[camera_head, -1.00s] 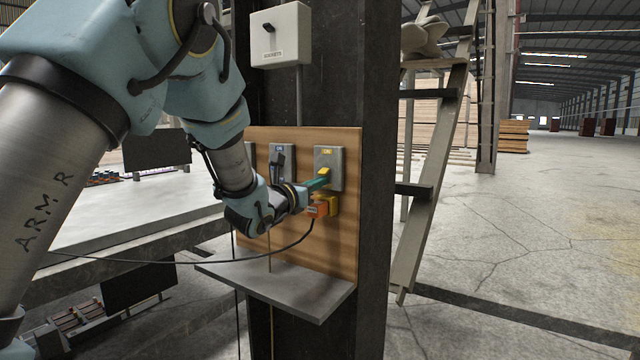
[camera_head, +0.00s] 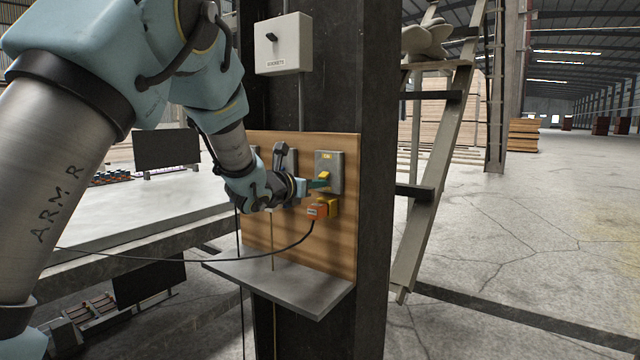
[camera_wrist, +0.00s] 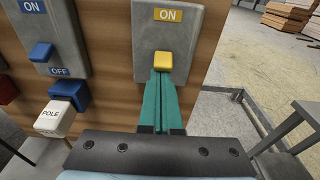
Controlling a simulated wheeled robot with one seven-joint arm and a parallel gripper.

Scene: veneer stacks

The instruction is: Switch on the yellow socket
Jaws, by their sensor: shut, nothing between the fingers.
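The yellow socket's switch plate is a grey box (camera_head: 336,166) on the wooden board, with a yellow "ON" label at its top. Its yellow switch knob (camera_head: 324,175) sticks out below the label; it also shows in the wrist view (camera_wrist: 163,60). My gripper (camera_head: 319,184) is shut and empty, its teal fingers (camera_wrist: 161,84) pointing at the plate. Their tips are just under the knob and look to touch it or nearly so. The fingers hide the plate's lower part. Below, an orange plug (camera_head: 317,210) sits in the yellow socket (camera_head: 333,207).
To the left is a grey plate (camera_wrist: 62,22) with a blue switch (camera_wrist: 41,52), and below it a blue socket (camera_wrist: 71,92) with a white "POLE" plug (camera_wrist: 54,120). A shelf (camera_head: 290,288) juts out below the board. A black cable hangs from the orange plug.

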